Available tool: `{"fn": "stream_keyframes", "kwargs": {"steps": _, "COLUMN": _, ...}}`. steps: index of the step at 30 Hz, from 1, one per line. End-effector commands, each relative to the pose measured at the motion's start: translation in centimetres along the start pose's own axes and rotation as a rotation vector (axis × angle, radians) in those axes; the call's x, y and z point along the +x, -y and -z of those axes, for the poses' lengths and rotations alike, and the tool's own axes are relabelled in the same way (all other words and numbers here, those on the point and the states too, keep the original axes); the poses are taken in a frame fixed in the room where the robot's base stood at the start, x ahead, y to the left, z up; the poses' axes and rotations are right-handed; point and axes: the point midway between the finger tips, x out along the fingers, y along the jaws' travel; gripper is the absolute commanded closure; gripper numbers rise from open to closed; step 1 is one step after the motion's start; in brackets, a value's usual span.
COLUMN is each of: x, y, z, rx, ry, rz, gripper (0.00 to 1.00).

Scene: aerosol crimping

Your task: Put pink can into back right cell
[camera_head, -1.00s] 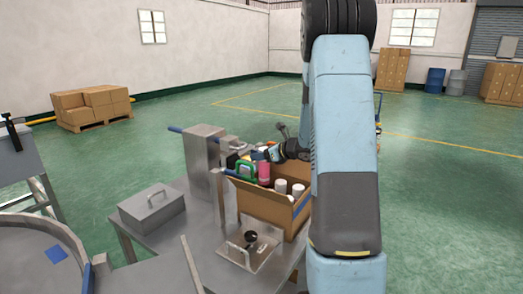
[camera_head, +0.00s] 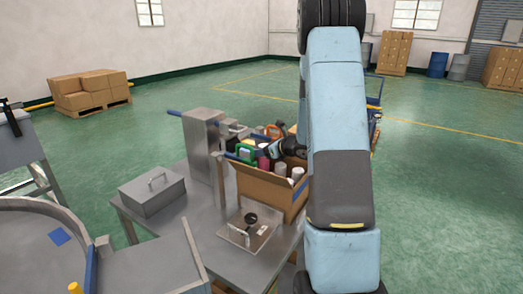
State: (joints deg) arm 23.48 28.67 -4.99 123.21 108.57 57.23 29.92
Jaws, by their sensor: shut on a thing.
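The open cardboard box (camera_head: 262,190) stands on the metal table and holds several cans and other items. A pink can (camera_head: 263,164) shows in the box, left of two white-topped cans (camera_head: 281,170). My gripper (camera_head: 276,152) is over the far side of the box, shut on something. The held thing appears to be the pink can, but the black gripper body and small size hide the contact. The cell walls and the back right cell are hidden behind my gripper and blue arm.
A green item (camera_head: 246,155) and an orange one (camera_head: 273,131) are close to my gripper. A grey metal column (camera_head: 202,145) stands left of the box. A lidded metal case (camera_head: 152,191) and a plate with a handle (camera_head: 248,230) lie on the table.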

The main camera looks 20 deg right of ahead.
Motion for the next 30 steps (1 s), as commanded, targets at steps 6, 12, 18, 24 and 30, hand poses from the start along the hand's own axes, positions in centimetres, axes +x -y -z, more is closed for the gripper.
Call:
{"fn": "stream_keyframes", "kwargs": {"steps": 6, "x": 0.0, "y": 0.0, "z": -0.1, "rx": 0.000, "ry": 0.001, "rz": 0.000, "gripper": 0.43}}
{"fn": "stream_keyframes", "kwargs": {"steps": 12, "x": 0.0, "y": 0.0, "z": -0.1, "rx": 0.000, "ry": 0.000, "rz": -0.001, "gripper": 0.24}}
{"fn": "stream_keyframes", "kwargs": {"steps": 18, "x": 0.0, "y": 0.0, "z": -0.1, "rx": -0.001, "ry": 0.001, "rz": 0.000, "gripper": 0.19}}
{"fn": "stream_keyframes", "kwargs": {"steps": 24, "x": -0.2, "y": 0.1, "z": -0.1, "rx": 0.000, "ry": 0.000, "rz": 0.001, "gripper": 0.19}}
{"fn": "stream_keyframes", "kwargs": {"steps": 30, "x": -2.3, "y": 0.2, "z": -0.1, "rx": 0.000, "ry": 0.002, "rz": 0.004, "gripper": 0.19}}
